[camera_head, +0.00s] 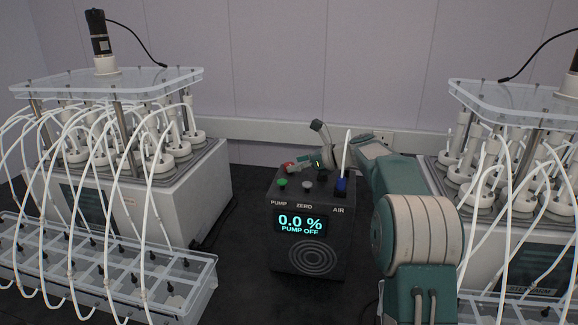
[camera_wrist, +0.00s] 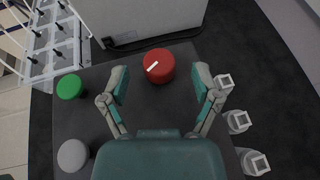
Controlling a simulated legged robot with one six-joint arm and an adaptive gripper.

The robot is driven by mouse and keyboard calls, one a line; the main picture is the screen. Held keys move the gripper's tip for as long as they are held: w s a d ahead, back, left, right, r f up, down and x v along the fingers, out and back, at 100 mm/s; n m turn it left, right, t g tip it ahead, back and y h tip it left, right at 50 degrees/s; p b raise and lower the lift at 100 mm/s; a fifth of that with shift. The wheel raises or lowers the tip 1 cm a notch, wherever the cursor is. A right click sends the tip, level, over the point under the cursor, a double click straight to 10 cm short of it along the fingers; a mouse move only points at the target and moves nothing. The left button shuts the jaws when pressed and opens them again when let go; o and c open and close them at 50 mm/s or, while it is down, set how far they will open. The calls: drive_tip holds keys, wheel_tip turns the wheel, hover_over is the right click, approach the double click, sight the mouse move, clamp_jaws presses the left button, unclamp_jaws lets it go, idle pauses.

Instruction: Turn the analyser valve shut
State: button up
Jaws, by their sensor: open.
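The black analyser box (camera_head: 310,255) stands on the dark bench, its screen reading "0.0 %" and "PUMP OFF". On its top, a red round knob with a short white line, likely the valve, shows in the wrist view (camera_wrist: 160,66). The line slants up to the right. In the head view the red knob (camera_head: 288,165) is at the back left of the top, partly hidden. My gripper (camera_wrist: 161,82) is open, one finger on each side of the knob, with visible gaps. In the head view my gripper (camera_head: 298,166) is over the back of the box.
A green button (camera_head: 282,183), a grey button (camera_head: 307,186) and a blue fitting (camera_head: 341,185) with a white tube are on the box top. Reactor units (camera_head: 150,195) (camera_head: 500,235) with many white tubes flank it. White fittings (camera_wrist: 238,121) line the box's right in the wrist view.

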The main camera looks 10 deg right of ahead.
drive_tip(key=shift+x, duration=1.3)
clamp_jaws()
drive_tip(key=shift+n+g+y, duration=0.9)
drive_tip(key=shift+n+g, duration=0.3)
drive_tip(key=shift+n, duration=0.1)
